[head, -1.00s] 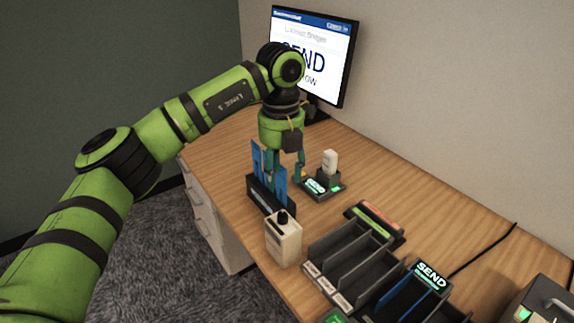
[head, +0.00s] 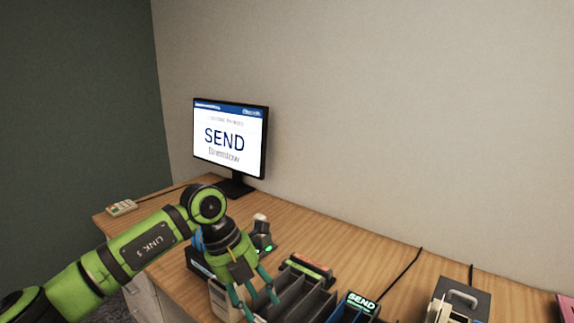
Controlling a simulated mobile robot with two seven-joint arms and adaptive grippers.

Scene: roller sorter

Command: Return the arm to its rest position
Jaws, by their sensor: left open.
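My left arm comes in from the lower left, its elbow bent over the desk. My left gripper (head: 257,304) points down with its fingers apart and nothing seen between them. It is in front of the grey sorter tray (head: 292,296), near its left end; whether it touches the tray cannot be told. Behind the gripper, a blue item (head: 197,241) in a dark holder is mostly hidden by the arm. My right gripper is not in view.
A monitor (head: 231,138) reading SEND stands at the back left. A small keypad device (head: 121,208) lies at the desk's left corner. A SEND sign (head: 362,302) and a grey box with a handle (head: 460,298) are to the right. The back right desk is mostly clear, with cables.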

